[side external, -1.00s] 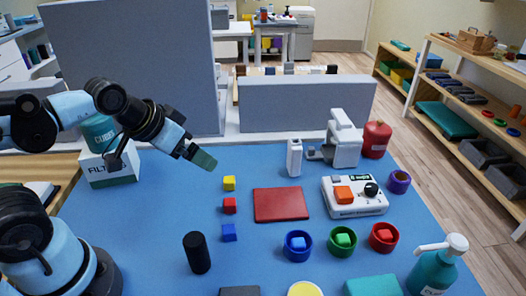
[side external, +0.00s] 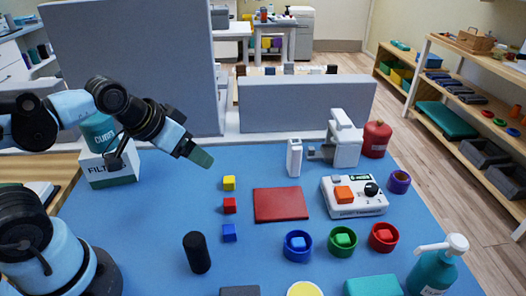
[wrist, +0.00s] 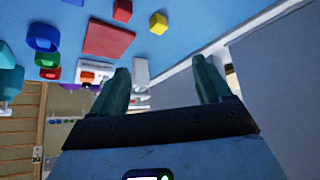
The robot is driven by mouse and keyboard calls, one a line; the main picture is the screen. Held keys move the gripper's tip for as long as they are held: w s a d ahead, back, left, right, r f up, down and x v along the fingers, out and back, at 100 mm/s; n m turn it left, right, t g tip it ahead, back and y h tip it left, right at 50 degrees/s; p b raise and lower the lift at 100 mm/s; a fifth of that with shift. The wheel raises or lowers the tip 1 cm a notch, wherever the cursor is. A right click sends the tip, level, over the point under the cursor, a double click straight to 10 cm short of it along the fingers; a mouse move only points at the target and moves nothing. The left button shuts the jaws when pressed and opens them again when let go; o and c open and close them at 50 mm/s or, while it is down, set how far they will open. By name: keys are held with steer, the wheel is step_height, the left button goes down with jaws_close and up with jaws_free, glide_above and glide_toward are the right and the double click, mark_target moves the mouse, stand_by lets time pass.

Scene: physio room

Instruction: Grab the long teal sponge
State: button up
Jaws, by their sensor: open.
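A teal block (side external: 372,285), which looks like the sponge, lies on the blue mat at the bottom edge of the side external view. It is partly cut off there, so its full length is hidden. My gripper (side external: 203,158) is far from it, raised above the left back part of the mat and angled down to the right. In the wrist view its two teal fingers stand wide apart with nothing between them (wrist: 160,66). Teal shapes at the left edge of the wrist view are too cut off to tell apart.
A teal pump bottle (side external: 433,268) stands right of the block. Blue (side external: 298,246), green (side external: 342,241) and red (side external: 384,237) rings lie behind it. A black cylinder (side external: 197,253) stands to the left. Small cubes and a red pad (side external: 281,204) lie mid-mat. Grey partitions (side external: 305,108) stand behind.

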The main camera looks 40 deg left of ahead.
steer(key=w+d+r+m+g+h, duration=0.25)
steer(key=w+d, duration=0.25)
steer(key=d, duration=0.6)
steer(key=m+g, duration=0.2)
steer(key=m, duration=0.5)
glide_toward(374, 287)
steer(key=f, duration=0.1)
steer(key=w+f, duration=0.1)
steer(key=f, duration=0.1)
steer(key=shift+w+f+n, duration=0.1)
steer(key=shift+f+n, duration=0.05)
steer(key=shift+n, duration=0.1)
steer(key=shift+s+d+x, duration=0.15)
steer(key=shift+x, duration=1.45)
steer(key=shift+s+d+x, duration=0.1)
steer(key=shift+d+x, duration=0.05)
steer(key=shift+x, duration=1.4)
steer(key=c, duration=1)
steer(key=shift+c, duration=0.2)
